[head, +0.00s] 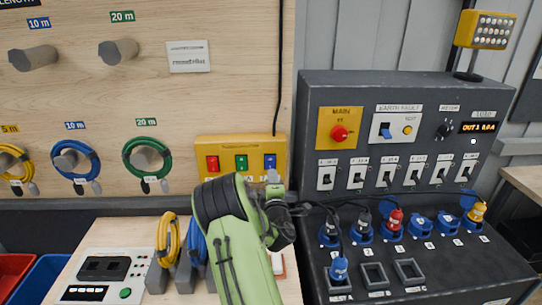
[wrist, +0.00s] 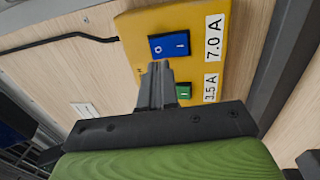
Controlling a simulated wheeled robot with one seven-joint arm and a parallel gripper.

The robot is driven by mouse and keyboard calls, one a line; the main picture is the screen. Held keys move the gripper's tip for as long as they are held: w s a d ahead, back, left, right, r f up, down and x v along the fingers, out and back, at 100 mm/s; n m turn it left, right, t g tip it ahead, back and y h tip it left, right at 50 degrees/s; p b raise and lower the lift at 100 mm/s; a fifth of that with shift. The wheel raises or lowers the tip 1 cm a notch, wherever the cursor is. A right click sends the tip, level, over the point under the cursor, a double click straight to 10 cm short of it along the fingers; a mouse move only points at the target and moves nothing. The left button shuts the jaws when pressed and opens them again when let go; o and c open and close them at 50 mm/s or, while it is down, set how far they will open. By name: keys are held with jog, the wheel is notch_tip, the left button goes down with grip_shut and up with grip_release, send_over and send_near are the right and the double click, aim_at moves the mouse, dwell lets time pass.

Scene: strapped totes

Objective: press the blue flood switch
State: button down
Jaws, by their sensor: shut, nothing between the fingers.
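The blue switch (head: 270,161) is the rightmost of three rockers on a yellow box (head: 225,145) on the wooden panel. In the wrist view the blue switch (wrist: 169,44) carries O and I marks, with a 7.0 A label (wrist: 214,37) beside it. My gripper (wrist: 157,66) is shut and empty. Its tips appear just below the blue switch in the wrist view and partly cover the green switch (wrist: 183,91). I cannot tell whether they touch the box.
A red switch (head: 212,163) is at the box's left. A black cable (head: 280,70) runs down to the box. Coiled cables, such as a green one (head: 147,158), hang to the left. A grey power panel (head: 400,95) with switches and plugs stands close on the right.

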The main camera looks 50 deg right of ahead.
aim_at(270, 159)
jog(key=p+x, duration=0.2)
jog(key=x, duration=0.3)
jog(key=shift+r, duration=0.2)
jog(key=shift+w+d+f, duration=0.1)
jog(key=shift+w+d, duration=0.1)
jog(key=shift+d, duration=0.05)
jog(key=shift+w+d+p, duration=0.15)
jog(key=shift+p, duration=0.2)
